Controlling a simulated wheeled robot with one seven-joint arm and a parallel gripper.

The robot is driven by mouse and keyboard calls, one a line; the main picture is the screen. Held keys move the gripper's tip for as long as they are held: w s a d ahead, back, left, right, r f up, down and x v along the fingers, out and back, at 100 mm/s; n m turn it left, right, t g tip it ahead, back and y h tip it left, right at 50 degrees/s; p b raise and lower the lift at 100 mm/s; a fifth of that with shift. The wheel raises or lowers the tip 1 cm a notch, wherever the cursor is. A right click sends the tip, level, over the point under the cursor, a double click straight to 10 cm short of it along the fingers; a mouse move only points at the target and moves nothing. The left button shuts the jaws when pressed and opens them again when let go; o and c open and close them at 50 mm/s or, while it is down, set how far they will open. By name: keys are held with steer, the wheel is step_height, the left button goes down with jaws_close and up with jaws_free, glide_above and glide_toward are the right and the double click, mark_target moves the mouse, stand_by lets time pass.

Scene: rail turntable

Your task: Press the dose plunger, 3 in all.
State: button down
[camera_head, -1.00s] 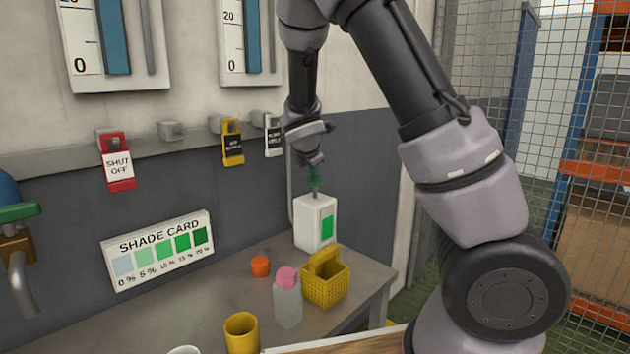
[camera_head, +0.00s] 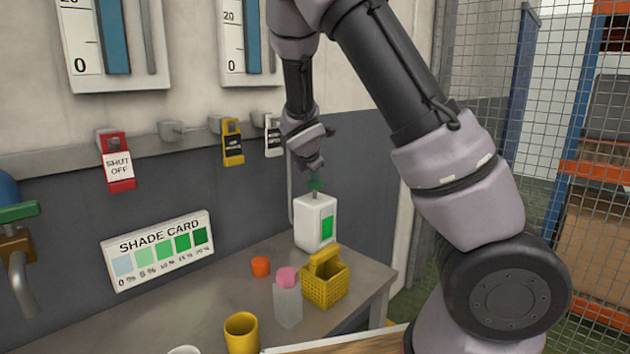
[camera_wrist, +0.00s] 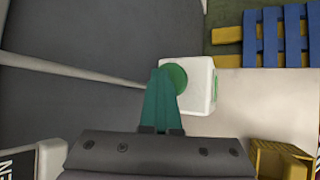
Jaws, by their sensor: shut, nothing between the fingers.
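The dose dispenser is a white bottle (camera_head: 315,224) with a green label, upright at the back of the bench. Its round green plunger top (camera_wrist: 176,76) shows in the wrist view, partly covered by my fingers. My gripper (camera_wrist: 158,71) is shut and empty, its green fingers together, with tips over the left part of the plunger top. In the head view my gripper (camera_head: 316,177) is just above the bottle, pointing down. Fingers and plunger top blend there, so I cannot tell whether they touch.
A yellow basket (camera_head: 324,284), a pink-capped bottle (camera_head: 288,304), an orange cap (camera_head: 260,267) and a yellow cup (camera_head: 241,333) stand in front. A shade card (camera_head: 160,250) and hanging tags, including a red shut-off tag (camera_head: 118,170), are on the wall behind. Mesh fencing is at right.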

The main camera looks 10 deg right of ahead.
mark_target(314, 183)
steer(key=shift+s+f, duration=0.1)
steer(key=shift+f, duration=0.5)
stand_by(0.3)
steer(key=shift+r, duration=1.7)
steer(key=shift+r, duration=2.55)
steer(key=shift+d, duration=0.15)
steer(key=shift+r, duration=1.9)
